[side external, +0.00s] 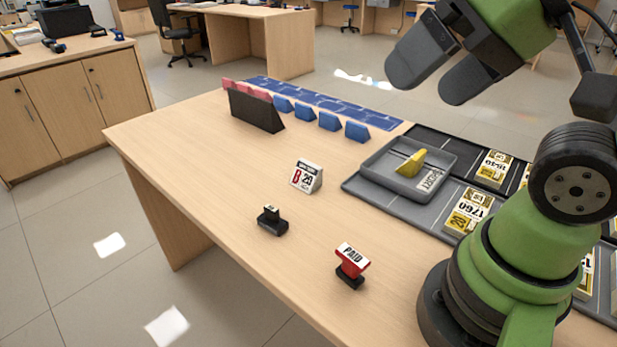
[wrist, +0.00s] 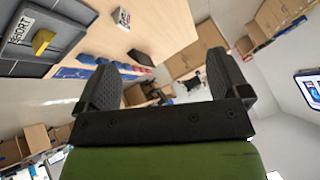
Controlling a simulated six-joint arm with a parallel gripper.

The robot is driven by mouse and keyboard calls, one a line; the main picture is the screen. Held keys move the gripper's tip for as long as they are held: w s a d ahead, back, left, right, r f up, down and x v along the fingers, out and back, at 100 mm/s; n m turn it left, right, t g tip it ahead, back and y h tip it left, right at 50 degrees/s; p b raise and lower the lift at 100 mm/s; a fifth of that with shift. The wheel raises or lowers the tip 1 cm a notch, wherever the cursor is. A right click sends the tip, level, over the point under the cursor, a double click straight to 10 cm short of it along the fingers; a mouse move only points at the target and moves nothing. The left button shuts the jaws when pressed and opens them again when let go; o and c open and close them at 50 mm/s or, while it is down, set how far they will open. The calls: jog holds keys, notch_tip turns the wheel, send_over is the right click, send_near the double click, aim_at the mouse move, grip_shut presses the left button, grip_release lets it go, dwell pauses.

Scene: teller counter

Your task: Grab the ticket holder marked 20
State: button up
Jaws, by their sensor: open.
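My gripper (side external: 428,80) is open and empty, raised high above the far side of the counter. Its two dark fingers also show spread apart in the wrist view (wrist: 160,75). I cannot read a clear 20 on any ticket holder. A yellow wedge-shaped holder (side external: 411,163) stands in a grey tray (side external: 376,176) with a label that seems to read SHORT; both show at the upper left of the wrist view. Several blue wedges (side external: 329,121) and red wedges (side external: 245,90) stand in a row by a blue mat (side external: 322,101). My gripper touches none of these.
A dark upright block (side external: 256,111) stands before the wedges. A date block (side external: 306,177), a black stamp (side external: 271,220) and a red PAID stamp (side external: 351,265) stand on the wooden counter (side external: 225,165). Labelled yellow-white stacks (side external: 467,211) lie in dark trays at right.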

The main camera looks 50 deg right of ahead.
jog(key=m+g+h, duration=0.7)
jog(key=m, duration=0.7)
send_over(308, 166)
jog(key=a, duration=0.2)
notch_tip(308, 166, down, 24)
jog(key=shift+w+d+r, duration=0.1)
jog(key=shift+d+r, duration=0.05)
jog(key=shift+r, duration=0.1)
jog(key=shift+y, duration=0.3)
jog(key=x, duration=0.6)
jog(key=shift+a, duration=0.2)
jog(key=c, duration=1)
